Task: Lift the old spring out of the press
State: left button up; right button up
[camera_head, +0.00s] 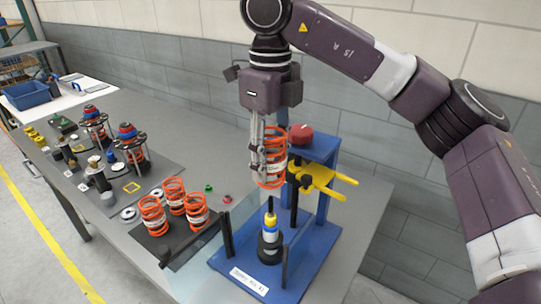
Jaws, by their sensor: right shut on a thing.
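The old spring (272,172) is an orange coil with a white band. My right gripper (262,160) is shut on it, from above and on its left side, and holds it upright. The spring hangs above the blue press (232,262), apart from the shock absorber (270,235) that stands on the press base with its thin dark rod upward. Yellow press jaws (325,180) stick out to the right, close beside the spring. The gripper's fingers hide part of the coil. My left gripper is not in view.
A red knob (301,134) tops the press behind the spring. Several orange springs (174,195) stand on a dark mat to the left. Strut assemblies (131,150) and small parts stand farther left. A blue bin (27,95) is at the far left.

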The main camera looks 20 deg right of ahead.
jog(key=shift+f+b, duration=2.15)
jog(key=shift+f, duration=1.15)
